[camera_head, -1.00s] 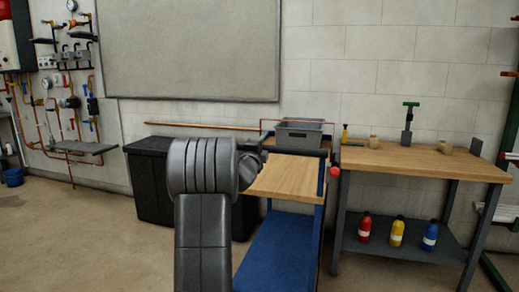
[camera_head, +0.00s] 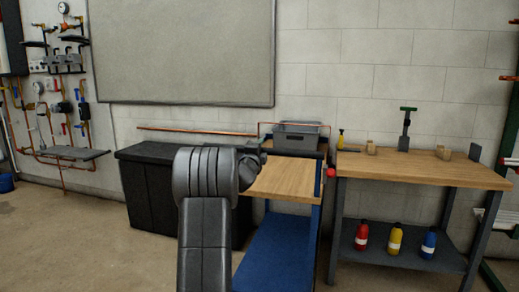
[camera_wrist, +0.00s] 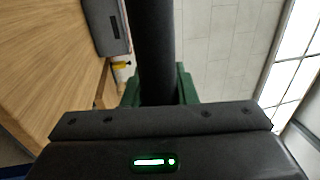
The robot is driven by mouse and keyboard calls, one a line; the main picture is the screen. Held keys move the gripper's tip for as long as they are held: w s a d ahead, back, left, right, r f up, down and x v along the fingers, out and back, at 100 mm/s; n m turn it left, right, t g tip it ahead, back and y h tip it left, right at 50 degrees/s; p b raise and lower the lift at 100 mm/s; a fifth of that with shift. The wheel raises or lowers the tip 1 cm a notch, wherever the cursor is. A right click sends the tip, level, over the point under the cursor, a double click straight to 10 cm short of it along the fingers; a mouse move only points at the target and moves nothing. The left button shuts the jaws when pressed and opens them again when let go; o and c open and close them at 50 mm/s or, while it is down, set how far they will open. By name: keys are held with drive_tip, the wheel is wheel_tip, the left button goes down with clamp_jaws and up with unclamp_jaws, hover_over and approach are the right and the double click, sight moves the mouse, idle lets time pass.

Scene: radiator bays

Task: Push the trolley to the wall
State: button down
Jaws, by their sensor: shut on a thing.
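The trolley has a light wooden top (camera_head: 285,180) and a blue lower shelf (camera_head: 275,255), and stands in front of me in the head view. A grey bin (camera_head: 297,137) is at its far end. In the wrist view, my gripper (camera_wrist: 158,90) is shut on a dark round bar (camera_wrist: 153,45), the trolley's handle, with green finger pads on either side. The wooden top (camera_wrist: 50,60) lies to the left there. In the head view my arm hides the grip and part of the trolley. The pale block wall (camera_head: 350,50) is behind the trolley.
A workbench (camera_head: 430,168) with tools and coloured bottles stands close to the trolley's right. A black cabinet (camera_head: 148,185) stands to its left against the wall. A red knob (camera_head: 331,172) sits between trolley and bench. A copper pipe (camera_head: 195,131) runs along the wall.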

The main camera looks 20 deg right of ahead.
drive_tip(key=c, duration=1.2)
unclamp_jaws()
drive_tip(key=shift+w+d, duration=0.15)
drive_tip(key=shift+w, duration=0.1)
drive_tip(key=b+v, duration=0.1)
drive_tip(key=v, duration=1.3)
drive_tip(key=shift+w, duration=0.1)
drive_tip(key=p+x, duration=0.1)
drive_tip(key=x, duration=1.2)
drive_tip(key=shift+w+d+r, duration=0.1)
drive_tip(key=shift+w+d, duration=0.1)
drive_tip(key=shift+w, duration=0.05)
drive_tip(key=shift+s+a, duration=0.1)
drive_tip(key=shift+s, duration=0.05)
